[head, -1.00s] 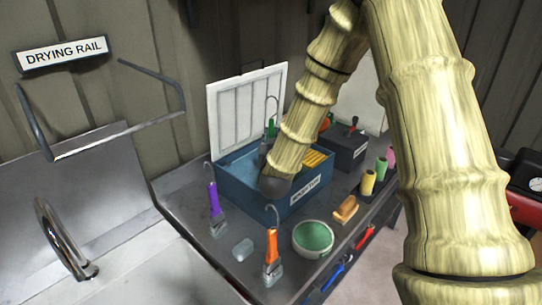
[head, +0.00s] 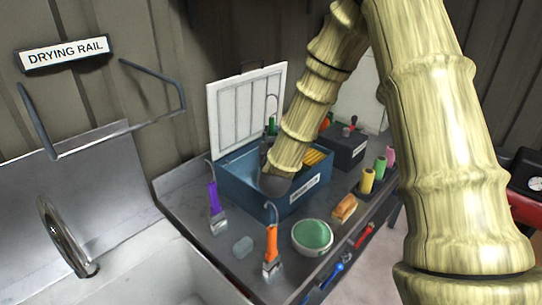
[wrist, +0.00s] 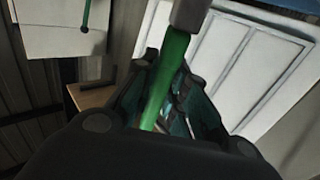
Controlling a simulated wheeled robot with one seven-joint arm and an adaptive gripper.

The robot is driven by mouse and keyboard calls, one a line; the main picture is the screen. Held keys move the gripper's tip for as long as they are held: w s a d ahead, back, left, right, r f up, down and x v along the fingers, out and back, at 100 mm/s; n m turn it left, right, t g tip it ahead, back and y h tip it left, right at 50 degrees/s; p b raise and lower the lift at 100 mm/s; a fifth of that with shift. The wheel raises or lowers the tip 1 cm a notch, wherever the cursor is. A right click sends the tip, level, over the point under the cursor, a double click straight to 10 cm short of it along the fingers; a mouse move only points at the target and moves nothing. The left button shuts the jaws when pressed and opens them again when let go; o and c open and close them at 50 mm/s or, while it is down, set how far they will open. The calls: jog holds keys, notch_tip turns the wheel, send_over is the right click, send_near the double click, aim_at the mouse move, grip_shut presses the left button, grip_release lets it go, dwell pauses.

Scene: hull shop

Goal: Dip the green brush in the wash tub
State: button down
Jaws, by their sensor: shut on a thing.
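The green brush (head: 271,125) shows in the head view as a green handle with a wire hook on top, at the back of the wash tub. The wash tub (head: 255,194) is a blue open box with a front label; its white lid (head: 247,110) stands raised behind. In the wrist view, my gripper (wrist: 163,82) is shut on the green handle (wrist: 170,68), with a grey part at the handle's upper end. In the head view my arm covers most of the gripper and the tub's middle. The brush's bristles are hidden, so I cannot tell whether they touch the liquid.
A purple-handled brush (head: 213,198) and an orange-handled brush (head: 271,243) stand on the bench in front of the tub. A drying rail (head: 115,122) is on the left wall.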

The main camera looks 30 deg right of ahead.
aim_at(271, 127)
jog(key=shift+r+p, duration=0.95)
jog(key=shift+r, duration=1.1)
